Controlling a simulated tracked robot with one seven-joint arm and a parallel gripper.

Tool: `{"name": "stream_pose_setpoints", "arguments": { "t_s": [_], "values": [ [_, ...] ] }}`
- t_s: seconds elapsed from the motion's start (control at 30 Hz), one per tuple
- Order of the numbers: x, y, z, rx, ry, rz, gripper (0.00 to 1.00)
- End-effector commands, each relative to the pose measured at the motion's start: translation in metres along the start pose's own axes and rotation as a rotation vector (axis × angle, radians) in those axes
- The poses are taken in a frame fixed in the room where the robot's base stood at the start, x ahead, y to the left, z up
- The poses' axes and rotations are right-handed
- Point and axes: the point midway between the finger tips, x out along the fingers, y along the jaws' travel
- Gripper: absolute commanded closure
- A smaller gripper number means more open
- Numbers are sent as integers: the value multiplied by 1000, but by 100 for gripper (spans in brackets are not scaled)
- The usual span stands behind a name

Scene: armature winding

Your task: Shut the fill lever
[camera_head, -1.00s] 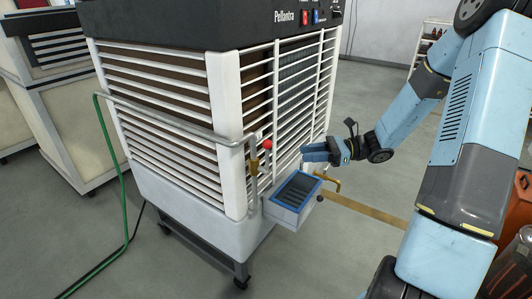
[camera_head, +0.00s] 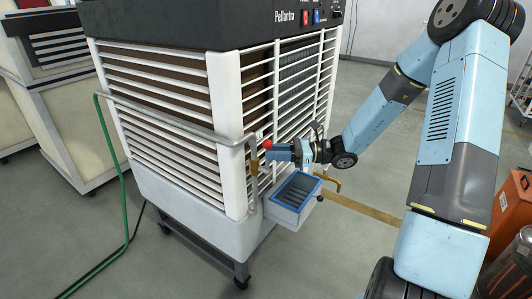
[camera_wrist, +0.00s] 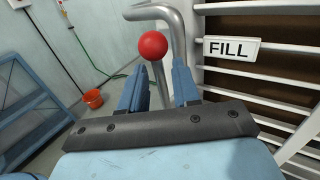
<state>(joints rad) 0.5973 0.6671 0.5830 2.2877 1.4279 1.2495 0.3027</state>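The fill lever shows as a red ball knob (camera_head: 267,144) on a metal stem, by the brass fitting (camera_head: 254,167) on the pipe at the cooler's front corner. In the wrist view the red knob (camera_wrist: 153,46) stands just beyond the fingertips, with its stem seen between the two blue fingers. My gripper (camera_head: 274,152) is beside the knob in the head view, and in the wrist view my gripper (camera_wrist: 158,85) is open with a clear gap between its fingers. Whether a finger touches the lever cannot be told. A white FILL label (camera_wrist: 231,49) is right of the knob.
The slatted cooler (camera_head: 165,90) fills the middle. A blue-rimmed tray (camera_head: 297,191) juts out below my gripper. A grey pipe (camera_head: 180,127) runs along the cooler's side to a green hose (camera_head: 127,205). An orange bucket (camera_wrist: 93,99) stands on the floor.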

Motion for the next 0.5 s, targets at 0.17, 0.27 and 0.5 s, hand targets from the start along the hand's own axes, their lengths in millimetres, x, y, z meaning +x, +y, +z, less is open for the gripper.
{"name": "stream_pose_setpoints", "arguments": {
  "t_s": [0.17,0.27,0.5],
  "values": [
    [18,0,0,1,-1,1,69],
    [23,0,0,0,0,0,69],
    [25,0,0,0,0,0,69]
  ]
}}
